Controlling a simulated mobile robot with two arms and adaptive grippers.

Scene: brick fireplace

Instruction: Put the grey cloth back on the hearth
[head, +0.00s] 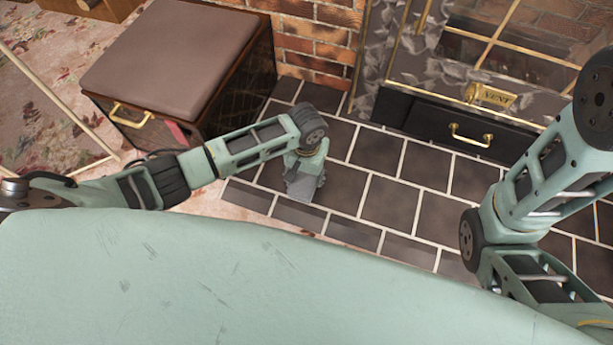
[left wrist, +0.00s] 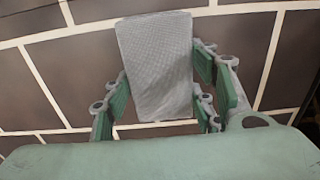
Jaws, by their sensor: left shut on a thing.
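The grey cloth (left wrist: 155,60) is a small folded rectangle between the fingers of my left gripper (left wrist: 165,92) in the left wrist view. In the head view, the left gripper (head: 306,173) points down over the hearth (head: 384,204), near its front left part, and is shut on the cloth. A small grey part of the cloth (head: 300,188) shows below the gripper there. The hearth is dark tile with pale grout lines. I cannot tell whether the cloth touches the tiles. My right arm is at the right, but its gripper is not in view.
A brown cushioned bench (head: 175,60) with a brass handle stands left of the hearth. The fireplace front with a dark drawer (head: 440,125) and brass trim is behind. A brick wall (head: 315,40) stands between them. The hearth tiles right of my left gripper are clear.

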